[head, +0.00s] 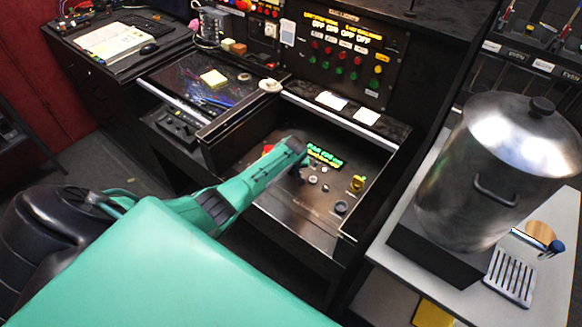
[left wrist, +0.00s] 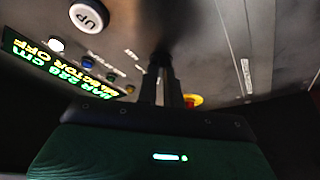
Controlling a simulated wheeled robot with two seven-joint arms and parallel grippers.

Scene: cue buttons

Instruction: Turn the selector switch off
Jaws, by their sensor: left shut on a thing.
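The control panel (head: 290,205) is a slanted metal plate inside a dark console. My left gripper (head: 297,170) is down at its upper part, beside the lit readout (head: 325,156). In the left wrist view my left gripper (left wrist: 163,72) points at the panel, with its fingers close together on a small dark knob that I take to be the selector switch; fingers and shadow hide most of it. The readout (left wrist: 62,64) there has green and yellow text, and its yellow line seems to end in OFF. My right gripper is not in view.
A red button (head: 268,149) on yellow (left wrist: 194,101) is close to the gripper. A large metal pot (head: 490,165) stands at the right. Console walls border the panel.

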